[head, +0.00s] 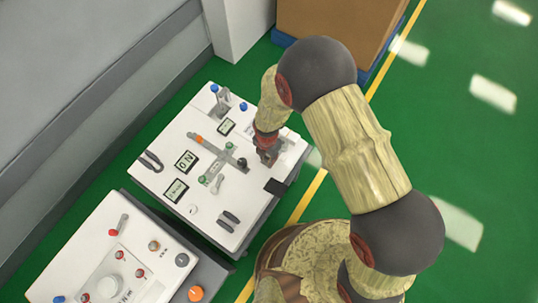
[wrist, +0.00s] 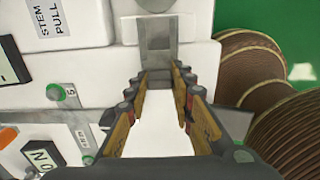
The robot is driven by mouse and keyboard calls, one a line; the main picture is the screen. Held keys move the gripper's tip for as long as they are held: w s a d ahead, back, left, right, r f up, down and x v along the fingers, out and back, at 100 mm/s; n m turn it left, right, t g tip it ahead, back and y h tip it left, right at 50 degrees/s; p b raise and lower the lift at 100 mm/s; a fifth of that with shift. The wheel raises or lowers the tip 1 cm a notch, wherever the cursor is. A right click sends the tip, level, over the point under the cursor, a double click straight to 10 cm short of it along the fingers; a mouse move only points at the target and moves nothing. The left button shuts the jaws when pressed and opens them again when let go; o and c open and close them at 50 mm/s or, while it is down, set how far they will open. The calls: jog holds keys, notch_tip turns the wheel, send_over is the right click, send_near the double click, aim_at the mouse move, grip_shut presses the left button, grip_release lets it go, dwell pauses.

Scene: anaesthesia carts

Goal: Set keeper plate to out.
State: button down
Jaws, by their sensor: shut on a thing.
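My gripper (head: 267,153) is over the right side of the white cart panel in the head view. In the wrist view my gripper (wrist: 159,74) reaches to a small grey metal plate (wrist: 158,45), which I take to be the keeper plate. The fingertips are on either side of its near end, and the gripper is shut on it.
The white panel (head: 170,150) carries a grey slotted lever plate (head: 217,163), small displays, and blue and green knobs. A "STEM PULL" label (wrist: 63,18) is near the gripper. A second cart (head: 80,255) stands at lower left. Green floor (head: 450,130) is open at right.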

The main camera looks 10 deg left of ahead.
aim_at(267, 158)
jog(key=c, duration=1.5)
grip_release()
jog(key=shift+s+a, duration=0.1)
jog(key=shift+s, duration=0.05)
jog(key=shift+c, duration=0.2)
jog(key=shift+r, duration=0.1)
jog(key=shift+r, duration=0.4)
notch_tip(267, 158, up, 11)
